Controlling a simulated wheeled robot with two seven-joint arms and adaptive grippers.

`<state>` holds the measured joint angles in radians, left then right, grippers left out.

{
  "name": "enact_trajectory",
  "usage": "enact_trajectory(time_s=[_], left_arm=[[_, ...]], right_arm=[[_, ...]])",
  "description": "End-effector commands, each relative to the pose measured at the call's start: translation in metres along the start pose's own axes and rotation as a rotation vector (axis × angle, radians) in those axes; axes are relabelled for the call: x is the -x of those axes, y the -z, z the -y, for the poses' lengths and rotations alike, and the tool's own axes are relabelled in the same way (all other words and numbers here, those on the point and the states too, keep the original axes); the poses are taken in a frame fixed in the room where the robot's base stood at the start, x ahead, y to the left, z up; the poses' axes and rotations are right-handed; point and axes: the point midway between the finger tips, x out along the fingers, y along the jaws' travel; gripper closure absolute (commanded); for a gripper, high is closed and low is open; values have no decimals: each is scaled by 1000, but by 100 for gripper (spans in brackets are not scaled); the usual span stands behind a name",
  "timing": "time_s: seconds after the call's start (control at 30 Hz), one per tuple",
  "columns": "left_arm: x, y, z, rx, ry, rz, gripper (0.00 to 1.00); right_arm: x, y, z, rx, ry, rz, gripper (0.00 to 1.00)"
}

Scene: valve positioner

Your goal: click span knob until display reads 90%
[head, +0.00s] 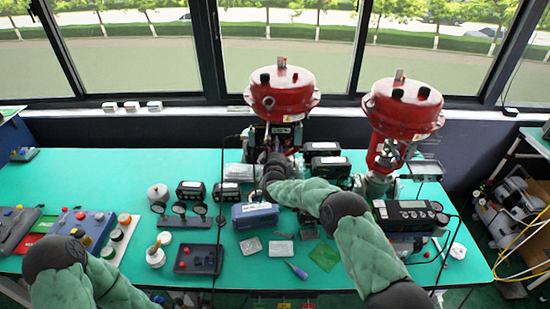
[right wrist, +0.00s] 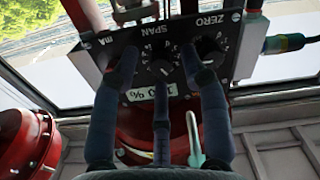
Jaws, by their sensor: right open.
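The positioner (right wrist: 140,48), a dark panel, shows upside down in the right wrist view. Its span knob (right wrist: 161,68) sits under the SPAN label, near the panel's middle. A zero knob (right wrist: 208,50) sits to its right, partly behind a finger. A white display (right wrist: 142,95) below the span knob seems to show 100%, with a finger partly covering it. My right gripper (right wrist: 158,66) is open, its fingers spread around the span knob; I cannot tell whether they touch it. In the head view the right gripper (head: 275,163) is at the left red actuator's base.
A second red actuator (head: 400,108) stands to the right, with a display box (head: 405,210) in front. Gauges (head: 180,209), a blue-grey box (head: 255,215) and small tools lie on the green table (head: 100,170). The table's back left is clear.

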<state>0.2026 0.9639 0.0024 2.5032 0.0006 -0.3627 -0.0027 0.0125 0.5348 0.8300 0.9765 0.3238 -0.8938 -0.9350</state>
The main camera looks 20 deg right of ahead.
Motion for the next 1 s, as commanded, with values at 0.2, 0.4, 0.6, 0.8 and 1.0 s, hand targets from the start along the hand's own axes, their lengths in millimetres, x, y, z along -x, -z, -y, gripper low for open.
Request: enact_trajectory(time_s=[0.2,0.4,0.6,0.8,1.0], left_arm=[[0,0,0,0,0,0,60],[0,0,0,0,0,0,60],[0,0,0,0,0,0,60],[0,0,0,0,0,0,60],[0,0,0,0,0,0,60]], right_arm=[[32,1,0,1,2,0,55],[67,0,0,0,2,1,55],[97,0,1,1,2,1,55],[112,-1,1,1,2,1,55],[113,-1,1,0,1,2,55]])
